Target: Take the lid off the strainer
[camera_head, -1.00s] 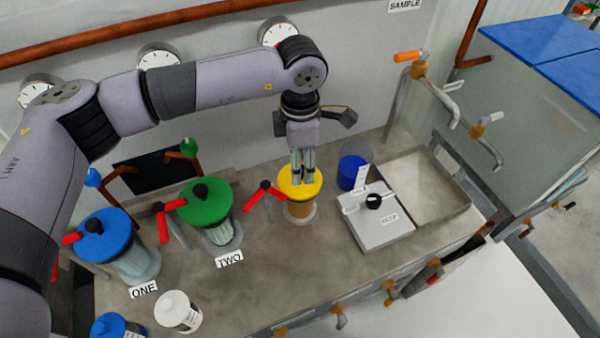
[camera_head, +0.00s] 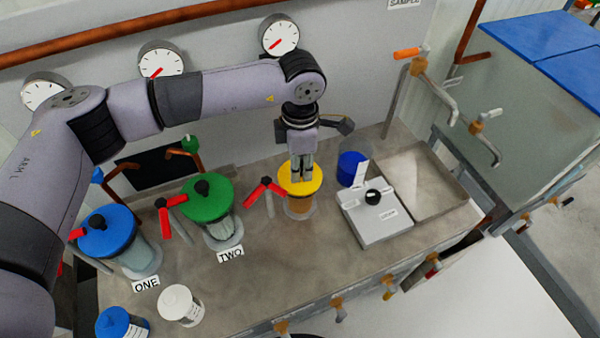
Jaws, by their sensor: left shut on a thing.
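A round canister with a yellow lid (camera_head: 312,185) and an amber body (camera_head: 298,207) stands upright on the bench, and I take it for the strainer. My left gripper (camera_head: 302,178) points straight down over the middle of this lid. Its fingers are shut on the lid's knob, which they hide. The lid sits on the canister, with no gap that I can make out. My right gripper is not in view.
A blue-lidded canister (camera_head: 106,238) labelled ONE and a green-lidded one (camera_head: 212,212) labelled TWO stand to the left. Red-handled valves (camera_head: 265,187) stand between them. A grey box with a black knob (camera_head: 374,224), a blue cup (camera_head: 351,165) and a sink (camera_head: 432,185) are to the right.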

